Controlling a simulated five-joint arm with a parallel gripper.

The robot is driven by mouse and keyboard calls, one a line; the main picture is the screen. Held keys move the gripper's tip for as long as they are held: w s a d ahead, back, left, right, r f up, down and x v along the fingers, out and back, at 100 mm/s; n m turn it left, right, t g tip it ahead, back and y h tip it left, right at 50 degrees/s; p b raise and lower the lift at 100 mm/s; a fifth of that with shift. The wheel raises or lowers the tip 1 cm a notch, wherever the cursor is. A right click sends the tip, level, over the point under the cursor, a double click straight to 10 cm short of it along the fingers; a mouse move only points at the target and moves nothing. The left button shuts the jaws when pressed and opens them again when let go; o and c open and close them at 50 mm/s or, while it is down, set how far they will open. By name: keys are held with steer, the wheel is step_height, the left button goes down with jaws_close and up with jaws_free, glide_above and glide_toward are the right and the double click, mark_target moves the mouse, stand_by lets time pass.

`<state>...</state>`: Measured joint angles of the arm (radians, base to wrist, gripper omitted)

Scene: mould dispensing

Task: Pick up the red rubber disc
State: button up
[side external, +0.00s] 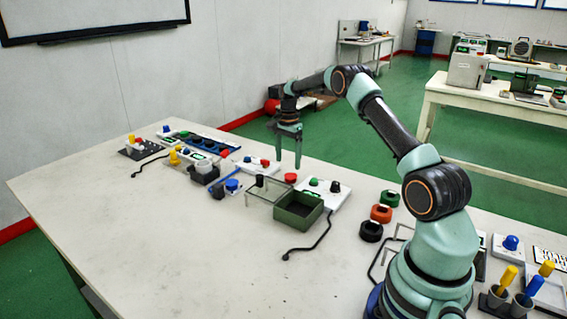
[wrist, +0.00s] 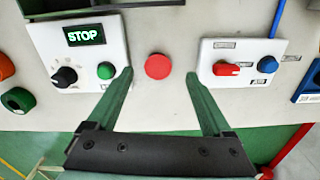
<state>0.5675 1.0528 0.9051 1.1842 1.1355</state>
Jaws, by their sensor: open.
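The red rubber disc (wrist: 158,66) lies flat on the table between two white control panels in the wrist view. It also shows in the side external view (side external: 291,178), just right of and below my fingertips. My gripper (side external: 288,161) points down above the table, its two green fingers apart with nothing between them. In the wrist view my gripper (wrist: 159,76) has its fingertips to the left and right of the disc, with the disc roughly centred between them. The fingers look higher than the disc; the exact height gap is hard to tell.
A panel with a STOP display (wrist: 86,36) is left of the disc; a panel with red and blue controls (wrist: 240,75) is right. A green bin (side external: 285,215) stands nearby. Orange (side external: 381,213), green (side external: 389,198) and black (side external: 371,231) round pieces lie nearer my base. The table's front left is clear.

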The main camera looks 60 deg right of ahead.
mark_target(290, 176)
steer(key=shift+s+d+f, duration=0.1)
steer(key=shift+d+f, duration=0.05)
steer(key=shift+f, duration=0.9)
steer(key=shift+s+d+f, duration=0.1)
steer(key=shift+d+f, duration=0.1)
steer(key=shift+f, duration=0.85)
steer(key=shift+d+f, duration=0.15)
steer(key=shift+f, duration=0.9)
jaws_close()
